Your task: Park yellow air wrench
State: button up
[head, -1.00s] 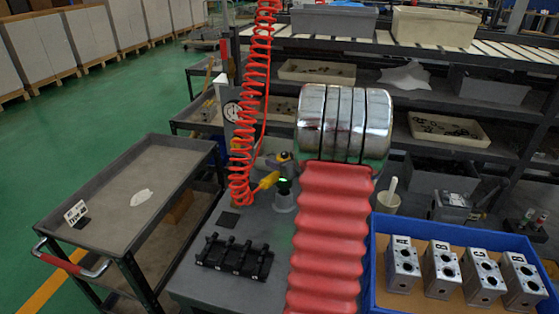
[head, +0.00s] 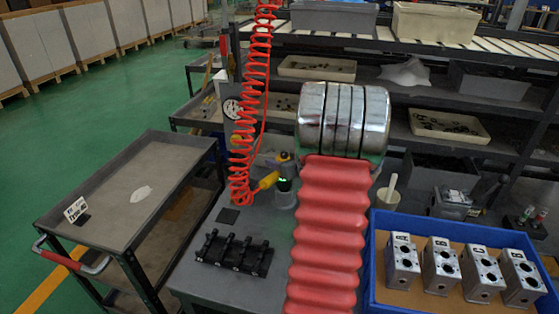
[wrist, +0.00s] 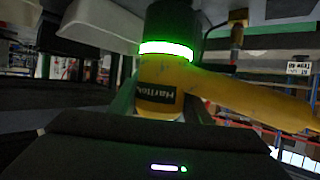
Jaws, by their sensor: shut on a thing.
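The yellow air wrench (head: 266,181) is in the middle of the head view, above the grey bench, with its handle pointing left to the red coiled hose (head: 243,130). Beside the handle is a dark upright part with a green light. In the wrist view the wrench (wrist: 160,88) is close up, with a dark label, a black top and a bright green ring. My gripper (wrist: 165,125) is shut on the wrench; its dark body fills the bottom of the wrist view. The fingertips and the wrench's lower end are hidden. I cannot tell whether the wrench touches the bench.
A black slotted rack (head: 233,252) and a dark square pad (head: 228,215) lie on the bench. A blue tray (head: 412,300) with several lettered valve blocks is at right. A grey cart (head: 120,190) stands left. Shelves stand behind.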

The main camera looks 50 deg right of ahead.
jog(key=shift+f, duration=0.75)
dwell(0.6)
jog(key=o, duration=1.5)
jog(key=shift+c, duration=0.2)
jog(key=shift+f, duration=0.25)
jog(key=v, duration=1.4)
jog(key=shift+r, duration=0.1)
